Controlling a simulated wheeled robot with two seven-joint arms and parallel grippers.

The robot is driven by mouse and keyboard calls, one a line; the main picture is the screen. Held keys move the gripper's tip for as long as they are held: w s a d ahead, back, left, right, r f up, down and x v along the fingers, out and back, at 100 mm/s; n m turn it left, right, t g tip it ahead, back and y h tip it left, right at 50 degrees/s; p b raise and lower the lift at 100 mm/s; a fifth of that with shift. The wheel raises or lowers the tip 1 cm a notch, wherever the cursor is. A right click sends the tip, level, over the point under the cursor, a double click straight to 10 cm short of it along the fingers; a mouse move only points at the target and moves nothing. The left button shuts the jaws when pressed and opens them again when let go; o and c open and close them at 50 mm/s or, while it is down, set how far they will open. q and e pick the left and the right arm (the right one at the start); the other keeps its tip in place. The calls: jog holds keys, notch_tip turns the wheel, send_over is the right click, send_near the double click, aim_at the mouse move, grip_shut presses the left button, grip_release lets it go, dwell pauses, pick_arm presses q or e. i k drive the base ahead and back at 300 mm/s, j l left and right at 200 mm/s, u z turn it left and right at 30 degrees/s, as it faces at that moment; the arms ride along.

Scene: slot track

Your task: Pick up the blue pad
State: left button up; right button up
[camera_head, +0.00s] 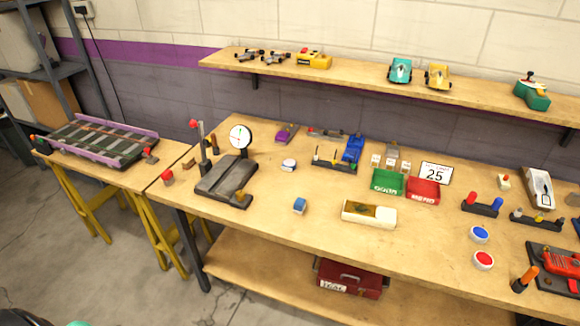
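A round white pad with a blue top, the blue pad (479,234), lies flat on the wooden workbench (262,232) at the right, near the front edge. A like round pad with a red top, the red pad (483,260), lies just in front of it, apart from it. Neither of my grippers is in view.
Dark holders with coloured handles (481,208) stand behind the blue pad. An orange-handled tool (525,278) and a red car (556,273) are to its right. A cream open box (369,214) lies to its left. Bare bench lies between box and pad.

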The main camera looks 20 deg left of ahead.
aim_at(300, 204)
jog(key=i+j+z, duration=0.1)
jog(key=j+z, duration=0.2)
jog(key=j, duration=0.35)
jog(key=i+j+z, duration=0.1)
jog(key=j+z, duration=0.2)
jog(key=j, duration=0.3)
